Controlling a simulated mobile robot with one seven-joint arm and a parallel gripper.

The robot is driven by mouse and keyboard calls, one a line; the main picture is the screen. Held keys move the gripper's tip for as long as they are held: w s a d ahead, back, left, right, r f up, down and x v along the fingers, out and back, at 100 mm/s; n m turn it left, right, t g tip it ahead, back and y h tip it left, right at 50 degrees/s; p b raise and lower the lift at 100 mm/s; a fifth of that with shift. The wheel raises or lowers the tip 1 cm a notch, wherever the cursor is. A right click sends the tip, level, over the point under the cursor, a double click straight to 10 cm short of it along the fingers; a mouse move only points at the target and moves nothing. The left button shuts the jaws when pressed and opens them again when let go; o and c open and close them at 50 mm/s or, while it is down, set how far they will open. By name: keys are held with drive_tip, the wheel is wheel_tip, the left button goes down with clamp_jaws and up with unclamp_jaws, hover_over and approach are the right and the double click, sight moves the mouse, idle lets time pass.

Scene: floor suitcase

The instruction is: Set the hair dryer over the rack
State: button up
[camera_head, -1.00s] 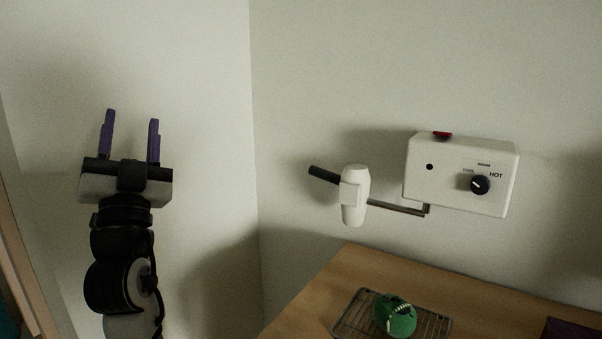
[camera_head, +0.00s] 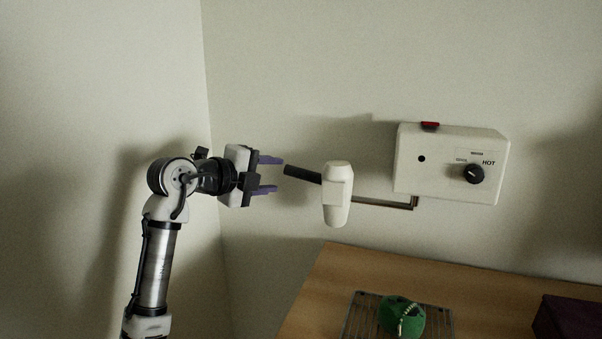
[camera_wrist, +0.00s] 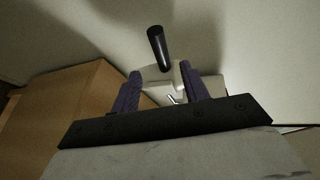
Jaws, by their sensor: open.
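The hair dryer (camera_head: 338,194) has a white body and a black handle that points left toward my gripper. It sits at the end of a thin metal arm from the white wall unit. My gripper (camera_head: 270,175) is open, with its purple fingers pointing right, just left of the handle tip and apart from it in the head view. In the wrist view the handle of the hair dryer (camera_wrist: 158,47) shows beyond and above the fingers of my gripper (camera_wrist: 168,83). The wire rack (camera_head: 362,318) lies on the wooden surface below, with a green object on it.
The white wall unit (camera_head: 450,163) has a knob and a red top button. A green round object (camera_head: 390,316) lies on the rack. The wooden surface (camera_head: 350,265) has a dark purple box (camera_head: 568,320) at its right. Wall stands behind everything.

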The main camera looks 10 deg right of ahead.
sight(306, 173)
drive_tip(key=p+x, duration=0.2)
drive_tip(key=x, duration=1)
clamp_jaws()
